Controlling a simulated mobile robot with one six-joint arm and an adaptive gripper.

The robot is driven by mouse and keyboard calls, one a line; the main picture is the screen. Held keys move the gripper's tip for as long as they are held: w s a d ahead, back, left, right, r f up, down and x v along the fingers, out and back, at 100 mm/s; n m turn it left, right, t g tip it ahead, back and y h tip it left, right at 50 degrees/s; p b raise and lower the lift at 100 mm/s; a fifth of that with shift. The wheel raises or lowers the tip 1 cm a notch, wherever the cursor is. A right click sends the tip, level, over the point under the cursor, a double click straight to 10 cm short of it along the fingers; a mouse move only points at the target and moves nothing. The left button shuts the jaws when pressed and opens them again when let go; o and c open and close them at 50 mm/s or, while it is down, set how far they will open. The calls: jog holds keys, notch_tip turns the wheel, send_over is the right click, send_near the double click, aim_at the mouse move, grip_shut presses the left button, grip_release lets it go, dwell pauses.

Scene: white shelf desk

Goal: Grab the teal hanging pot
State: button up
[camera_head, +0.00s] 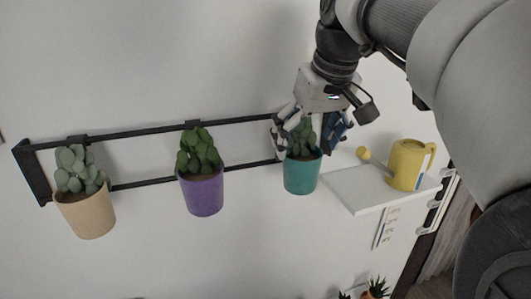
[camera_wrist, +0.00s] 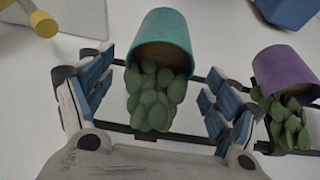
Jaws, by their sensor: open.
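The teal hanging pot (camera_head: 302,176) hangs on the right part of a black wall rail, with a green succulent in it. In the wrist view the teal pot (camera_wrist: 163,32) is at the top centre, its plant (camera_wrist: 155,98) hanging between the fingers. My gripper (camera_head: 312,130) is at the plant, just above the pot's rim in the head view. In the wrist view my gripper (camera_wrist: 160,92) is open, with one blue-padded finger on each side of the plant. A gap shows on both sides, and the fingers do not close on the pot.
A purple pot (camera_head: 203,193) and a beige pot (camera_head: 85,212) hang further left on the black rail (camera_head: 145,182). A white shelf (camera_head: 375,196) with a yellow watering can (camera_head: 408,165) is close on the right. The wall below the teal pot is clear.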

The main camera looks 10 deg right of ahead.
aim_at(301, 158)
jog(key=x, duration=0.4)
jog(key=shift+s+f+b, duration=0.1)
jog(key=shift+f+b, duration=0.1)
jog(key=shift+b, duration=0.1)
jog(key=shift+w+f, duration=0.3)
jog(key=shift+f, duration=0.15)
jog(key=shift+s, duration=0.1)
jog(key=shift+c, duration=0.4)
jog(key=c, duration=1.3)
jog(key=shift+c, duration=0.5)
jog(key=shift+r, duration=0.15)
